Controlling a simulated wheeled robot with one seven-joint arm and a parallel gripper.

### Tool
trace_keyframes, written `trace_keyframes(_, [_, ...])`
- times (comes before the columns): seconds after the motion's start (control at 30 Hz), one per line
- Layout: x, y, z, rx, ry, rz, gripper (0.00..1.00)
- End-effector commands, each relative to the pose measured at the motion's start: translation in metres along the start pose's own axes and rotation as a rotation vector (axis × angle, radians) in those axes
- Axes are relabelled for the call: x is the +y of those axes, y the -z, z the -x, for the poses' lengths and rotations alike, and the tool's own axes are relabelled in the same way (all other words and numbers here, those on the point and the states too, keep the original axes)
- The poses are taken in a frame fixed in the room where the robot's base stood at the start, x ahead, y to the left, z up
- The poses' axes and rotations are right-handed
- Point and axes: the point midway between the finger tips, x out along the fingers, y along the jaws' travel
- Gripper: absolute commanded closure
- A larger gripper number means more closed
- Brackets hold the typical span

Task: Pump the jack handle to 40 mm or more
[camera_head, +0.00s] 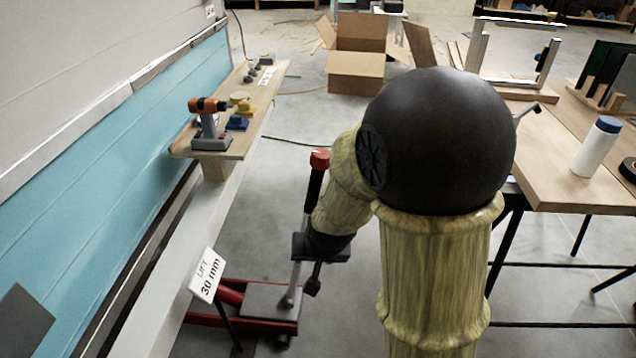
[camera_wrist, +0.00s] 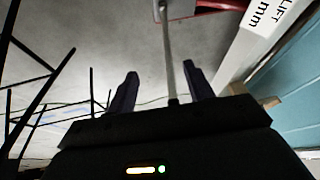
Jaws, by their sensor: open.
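The jack has a red frame with a grey plate (camera_head: 262,302) and stands low on the floor beside the camper. Its handle (camera_head: 313,190) rises steeply from it, with a grey rod, a black grip and a red top. A white sign (camera_head: 205,275) on the jack reads "LIFT 30 mm"; part of it shows in the wrist view (camera_wrist: 268,18). My gripper (camera_head: 306,265) is at the handle below the black grip. In the wrist view my gripper (camera_wrist: 159,78) is open, its two dark fingers apart, with the handle rod (camera_wrist: 168,45) between them. Contact with the rod cannot be told.
A wooden table (camera_head: 560,178) with a white bottle (camera_head: 595,148) stands at right. Cardboard boxes (camera_head: 355,72) lie behind. Grey floor is clear around the jack.

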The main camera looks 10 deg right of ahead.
Motion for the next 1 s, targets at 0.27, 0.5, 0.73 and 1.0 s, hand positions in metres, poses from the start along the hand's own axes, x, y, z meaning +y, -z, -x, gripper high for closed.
trace_keyframes(0.27, [-0.047, 0.063, -0.059, 0.324, -0.116, -0.240, 0.48])
trace_keyframes(0.5, [-0.062, 0.087, -0.071, 0.711, -0.312, -0.340, 0.48])
trace_keyframes(0.73, [-0.078, 0.081, -0.043, 1.097, -0.464, -0.354, 0.48])
trace_keyframes(1.0, [-0.081, 0.074, -0.030, 1.214, -0.504, -0.362, 0.48])
